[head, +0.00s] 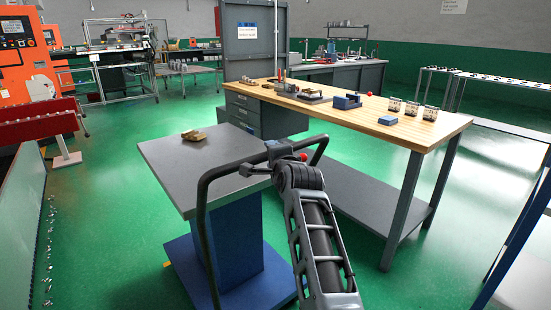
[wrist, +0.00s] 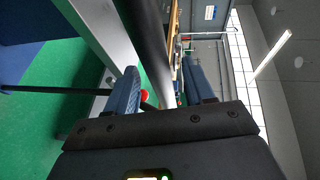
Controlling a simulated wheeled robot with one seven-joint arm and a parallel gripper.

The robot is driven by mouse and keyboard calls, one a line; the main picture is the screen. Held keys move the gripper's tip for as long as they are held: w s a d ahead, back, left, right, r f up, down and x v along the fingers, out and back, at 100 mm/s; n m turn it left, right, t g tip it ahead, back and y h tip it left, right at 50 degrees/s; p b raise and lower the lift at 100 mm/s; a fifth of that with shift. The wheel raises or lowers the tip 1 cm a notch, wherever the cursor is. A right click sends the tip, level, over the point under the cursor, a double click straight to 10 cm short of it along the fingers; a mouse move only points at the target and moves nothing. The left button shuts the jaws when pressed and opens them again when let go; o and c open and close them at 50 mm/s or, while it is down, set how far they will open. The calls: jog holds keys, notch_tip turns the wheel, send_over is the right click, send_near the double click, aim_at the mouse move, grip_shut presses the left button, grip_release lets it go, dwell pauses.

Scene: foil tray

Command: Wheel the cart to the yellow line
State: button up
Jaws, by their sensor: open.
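The cart has a grey top (head: 215,165), a blue pedestal (head: 236,235) on a blue base plate, and a black tubular handle (head: 202,240) on the side near me. My gripper (head: 282,152) is at the top bar of the handle in the head view. In the wrist view the two blue fingers of my gripper (wrist: 160,72) stand apart, and the black handle bar (wrist: 146,38) runs between them; whether they touch it I cannot tell.
A small brownish part (head: 193,135) lies on the cart top. A wooden-topped workbench (head: 400,127) with jars and blue parts stands close on the right. A low grey barrier (head: 22,215) runs along the left. Green floor (head: 110,225) is open between it and the cart.

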jog(key=shift+v, duration=1.85)
jog(key=s+d+f+n+h, duration=0.1)
jog(key=s+d+f+n, duration=0.2)
jog(key=s+d+f, duration=0.55)
jog(key=s+d+f+n+h, duration=0.15)
jog(key=s+d+f, duration=0.3)
jog(key=s, duration=0.65)
jog(key=s+d+f+n, duration=0.3)
jog(key=s+d+f, duration=0.2)
jog(key=s+f, duration=0.4)
jog(key=s+d+r+n, duration=0.1)
jog(key=s+n, duration=0.1)
jog(key=s, duration=0.9)
jog(key=s+d+r+n, duration=0.2)
jog(key=s+n, duration=0.1)
jog(key=s, duration=0.8)
jog(key=s+a+r+n, duration=0.1)
jog(key=s+r, duration=0.4)
jog(key=s, duration=0.2)
jog(key=s+a+r+n+h, duration=0.1)
jog(key=s+r, duration=0.4)
jog(key=s, duration=0.2)
jog(key=shift+s+g, duration=0.15)
jog(key=shift+g, duration=0.25)
